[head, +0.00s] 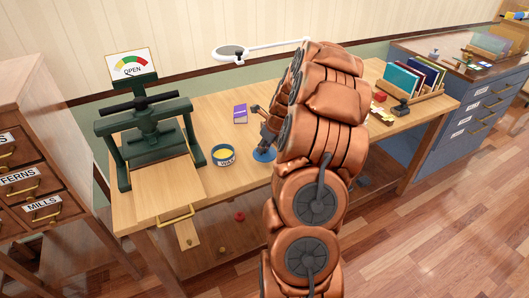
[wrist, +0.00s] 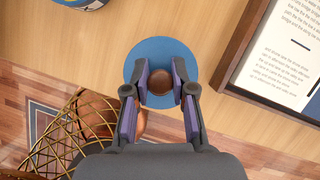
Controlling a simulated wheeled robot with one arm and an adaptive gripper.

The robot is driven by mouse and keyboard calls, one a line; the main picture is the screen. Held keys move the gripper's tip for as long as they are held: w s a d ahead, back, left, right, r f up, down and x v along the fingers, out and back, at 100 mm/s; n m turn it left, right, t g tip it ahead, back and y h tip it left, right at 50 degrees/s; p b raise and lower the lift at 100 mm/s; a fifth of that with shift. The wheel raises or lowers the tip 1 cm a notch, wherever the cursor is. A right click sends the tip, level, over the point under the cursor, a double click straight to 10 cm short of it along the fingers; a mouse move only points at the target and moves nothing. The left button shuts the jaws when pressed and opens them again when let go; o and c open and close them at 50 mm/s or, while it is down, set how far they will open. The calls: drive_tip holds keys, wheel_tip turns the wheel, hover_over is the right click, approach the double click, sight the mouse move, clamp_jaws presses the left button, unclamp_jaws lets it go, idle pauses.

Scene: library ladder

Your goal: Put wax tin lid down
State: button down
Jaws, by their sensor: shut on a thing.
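The wax tin lid is a blue disc (wrist: 160,48) with a round brown knob. In the wrist view my gripper (wrist: 160,82) has its purple pads shut on the knob from both sides. In the head view my gripper (head: 267,140) is over the workbench, and the blue lid (head: 264,156) shows just below it. I cannot tell whether the lid touches the bench top. The open wax tin (head: 223,155), blue with a pale band and yellow wax inside, stands left of the lid. Its edge also shows at the top left of the wrist view (wrist: 82,3).
A green press (head: 150,140) stands at the bench's left end. A purple book (head: 240,114) lies behind the tin. In the wrist view, a framed printed sheet (wrist: 285,50) lies right of the lid and a wire basket (wrist: 75,135) is lower left. Bare wood surrounds the lid.

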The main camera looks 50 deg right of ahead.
sight(265, 152)
drive_tip(key=shift+f+p, duration=0.55)
drive_tip(key=shift+f, duration=1.2)
drive_tip(key=c, duration=1)
unclamp_jaws()
drive_tip(key=shift+f, duration=0.1)
drive_tip(key=shift+o, duration=0.2)
